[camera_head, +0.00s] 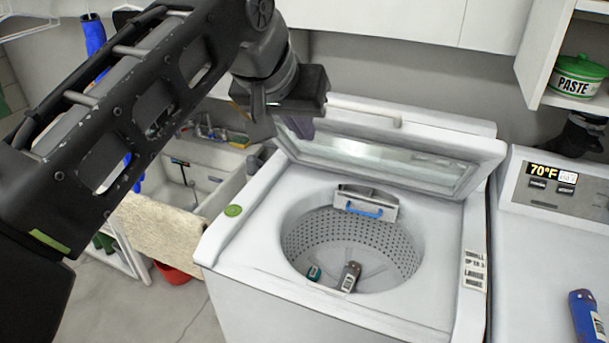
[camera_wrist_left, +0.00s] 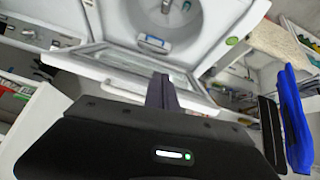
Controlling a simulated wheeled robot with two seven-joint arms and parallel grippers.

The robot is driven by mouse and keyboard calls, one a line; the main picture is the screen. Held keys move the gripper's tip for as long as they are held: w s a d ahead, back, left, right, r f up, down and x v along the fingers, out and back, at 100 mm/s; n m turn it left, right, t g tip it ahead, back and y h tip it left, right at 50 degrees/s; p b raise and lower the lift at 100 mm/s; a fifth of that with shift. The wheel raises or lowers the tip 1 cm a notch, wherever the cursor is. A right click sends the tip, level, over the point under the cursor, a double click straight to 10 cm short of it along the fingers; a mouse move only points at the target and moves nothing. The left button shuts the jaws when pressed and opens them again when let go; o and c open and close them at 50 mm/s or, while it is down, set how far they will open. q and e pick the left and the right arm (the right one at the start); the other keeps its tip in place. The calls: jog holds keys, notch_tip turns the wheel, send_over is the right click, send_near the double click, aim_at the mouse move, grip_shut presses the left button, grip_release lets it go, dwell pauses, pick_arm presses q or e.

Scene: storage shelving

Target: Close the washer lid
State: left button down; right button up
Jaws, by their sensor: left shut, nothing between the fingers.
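The white washer (camera_head: 330,285) stands in the middle of the head view. Its lid (camera_head: 440,148), a white frame with a clear panel, is open and leans up at the back. The perforated drum is exposed, with small items inside. My left gripper (camera_head: 262,108) is at the lid's upper left corner. It is shut and empty. In the left wrist view the dark fingers (camera_wrist_left: 160,92) overlap the lid's edge (camera_wrist_left: 110,68); I cannot tell whether they touch it. The washer's drum (camera_wrist_left: 168,16) also shows there. My right gripper is not in view.
A second white machine (camera_head: 540,240) stands close on the right, with a blue bottle (camera_head: 587,317) on top. White cabinets (camera_head: 400,18) hang above the washer. A sink (camera_head: 200,165) with a beige cloth (camera_head: 155,228) is left. A shelf holds a green pot (camera_head: 577,76).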

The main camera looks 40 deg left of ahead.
pick_arm(q)
notch_tip(320, 180, down, 15)
jog(key=a+m+g+b, duration=0.1)
jog(key=b, duration=0.3)
jog(key=shift+w+a+r, duration=0.15)
jog(key=shift+w+a, duration=0.25)
jog(key=shift+w, duration=0.05)
dwell(0.4)
